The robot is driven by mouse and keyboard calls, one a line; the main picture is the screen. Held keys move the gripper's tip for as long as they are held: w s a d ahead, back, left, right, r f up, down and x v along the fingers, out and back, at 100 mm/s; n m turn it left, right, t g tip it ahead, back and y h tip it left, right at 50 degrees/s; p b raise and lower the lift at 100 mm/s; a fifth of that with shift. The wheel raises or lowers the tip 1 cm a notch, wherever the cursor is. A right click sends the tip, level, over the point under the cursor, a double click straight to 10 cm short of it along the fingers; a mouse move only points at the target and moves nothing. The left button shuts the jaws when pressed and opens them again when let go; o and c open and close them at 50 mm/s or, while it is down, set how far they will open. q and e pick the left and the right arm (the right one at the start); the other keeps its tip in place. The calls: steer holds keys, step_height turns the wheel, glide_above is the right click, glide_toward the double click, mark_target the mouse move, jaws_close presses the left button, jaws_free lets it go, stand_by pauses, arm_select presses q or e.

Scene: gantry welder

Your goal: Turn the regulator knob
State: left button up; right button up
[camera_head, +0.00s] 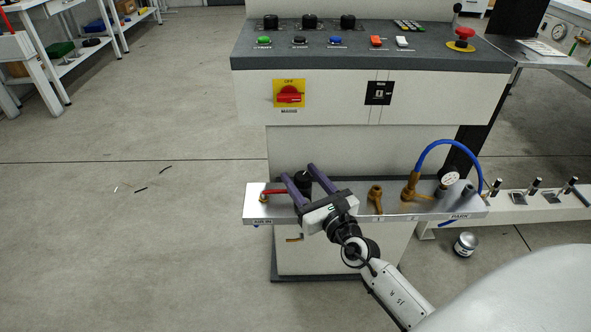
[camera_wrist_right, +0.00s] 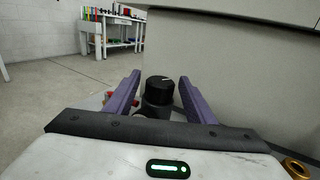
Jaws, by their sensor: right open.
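The regulator knob is a black ribbed cylinder with a white mark on its top, seen in the right wrist view (camera_wrist_right: 160,88). In the head view the knob (camera_head: 302,178) stands on the metal shelf near its left end, partly hidden by my gripper. My right gripper (camera_head: 299,175) is open, with its two purple fingers on either side of the knob. In the right wrist view the gripper (camera_wrist_right: 158,90) shows a gap between each finger and the knob. My left gripper is not in view.
The metal shelf (camera_head: 350,208) also carries a red-handled valve (camera_head: 274,192), a brass fitting (camera_head: 375,197), a gauge (camera_head: 449,177) and a blue hose (camera_head: 432,146). The control cabinet (camera_head: 345,148) rises behind. A round tin (camera_head: 466,243) is on the floor at right. Open floor lies left.

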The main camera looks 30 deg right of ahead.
steer(key=shift+w+d, duration=0.15)
steer(key=shift+w, duration=1.65)
